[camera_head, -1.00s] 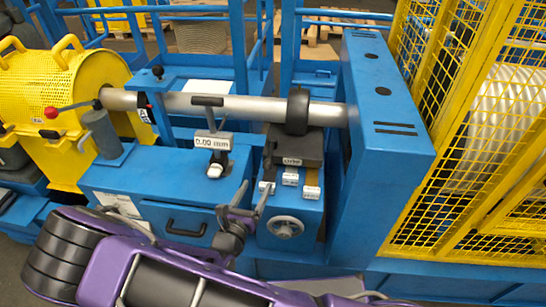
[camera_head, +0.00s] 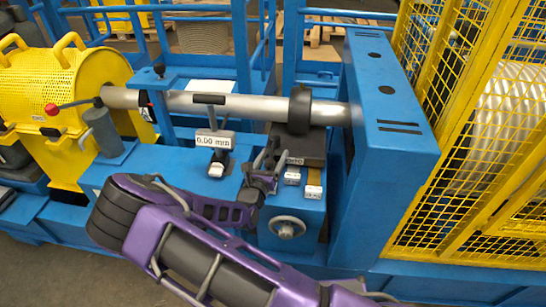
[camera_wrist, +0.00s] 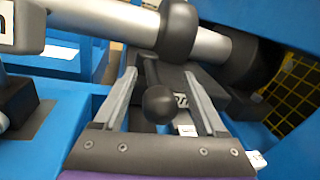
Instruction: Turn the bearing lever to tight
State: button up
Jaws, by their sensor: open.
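The bearing block (camera_head: 308,143), dark grey, stands under the shaft on the blue base. In the wrist view, a dark lever with a round ball knob (camera_wrist: 159,104) points toward the camera from the block. My gripper (camera_head: 268,160) is at the block's near left side. In the wrist view, the fingers of my gripper (camera_wrist: 160,78) are open, one on each side of the lever and knob, with gaps visible. The lever is hidden or too small to make out in the head view. A dark label with light lettering (camera_wrist: 181,101) sits beside the knob; its full text is unreadable.
The silver shaft (camera_head: 235,106) with a black collar (camera_head: 299,110) runs above the block. A gauge display (camera_head: 215,139) reading 0.00 mm stands left of my gripper. A handwheel (camera_head: 287,227) is below. The tall blue housing (camera_head: 385,130) and yellow mesh fence (camera_head: 470,150) bound the right.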

jog(key=shift+c, duration=0.2)
grip_shut()
jog(key=shift+d, duration=0.1)
dwell(1.0)
